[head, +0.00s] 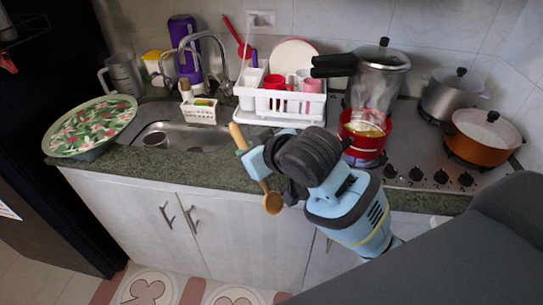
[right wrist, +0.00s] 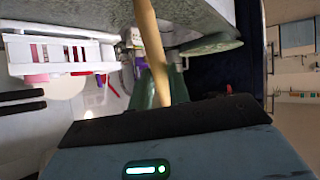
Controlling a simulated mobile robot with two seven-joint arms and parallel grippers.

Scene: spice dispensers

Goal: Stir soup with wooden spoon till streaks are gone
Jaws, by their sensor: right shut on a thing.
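A wooden spoon (head: 272,203) is in my right gripper (head: 255,162), in front of the counter edge. Its bowl hangs down and its handle slants up to the left. The right gripper is shut on the spoon's handle, which also shows in the right wrist view (right wrist: 147,45). A red pot (head: 352,143) with yellowish soup (head: 367,129) stands on the stove, to the right of and behind the gripper. Steam rises from it. The spoon is apart from the pot. Streaks in the soup are too small to tell. My left gripper is out of view.
A pressure cooker (head: 378,82) stands behind the red pot, its black handle reaching left. A steel pot (head: 452,95) and an orange pan (head: 484,138) are at right. A white dish rack (head: 262,103) stands left of the stove, beside the sink (head: 180,134). A floral tray (head: 92,125) lies at left.

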